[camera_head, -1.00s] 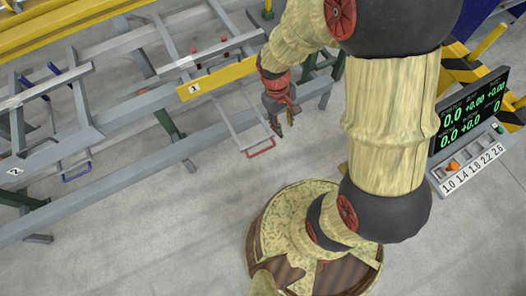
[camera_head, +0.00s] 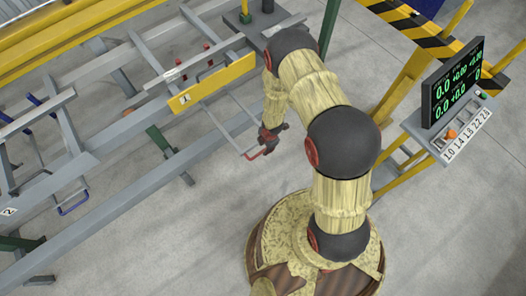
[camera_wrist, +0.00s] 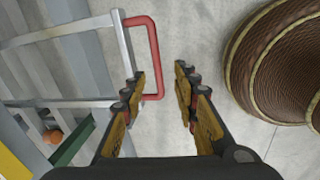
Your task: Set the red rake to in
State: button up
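The red rake is a grey bar frame with a red U-shaped handle (camera_head: 256,152), reaching out from under the yellow plate marked 1 (camera_head: 212,82). My gripper (camera_head: 268,140) is at the handle, partly covering it in the head view. In the wrist view my gripper (camera_wrist: 160,74) is open, with two yellow and black fingers apart. The outer bar of the red handle (camera_wrist: 155,60) shows between the fingertips, nearer the left finger. I cannot tell whether a finger touches it.
A second rake with a blue handle (camera_head: 74,207) is at the left, near the label 2 (camera_head: 9,211). A console with a green-digit display (camera_head: 458,88) and buttons stands at the right. Grey rails run along the table. The floor in front is clear.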

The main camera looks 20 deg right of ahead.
aim_at(262, 151)
jog(key=shift+n, duration=0.6)
jog(key=f+b, duration=0.1)
jog(key=f, duration=0.1)
jog(key=w+f+b, duration=0.1)
jog(key=f, duration=0.2)
jog(key=w+f+b, duration=0.1)
jog(key=f, duration=0.1)
jog(key=shift+a+f, duration=0.3)
jog(key=shift+a, duration=0.05)
jog(key=shift+c, duration=0.6)
jog(key=shift+s, duration=0.1)
grip_shut()
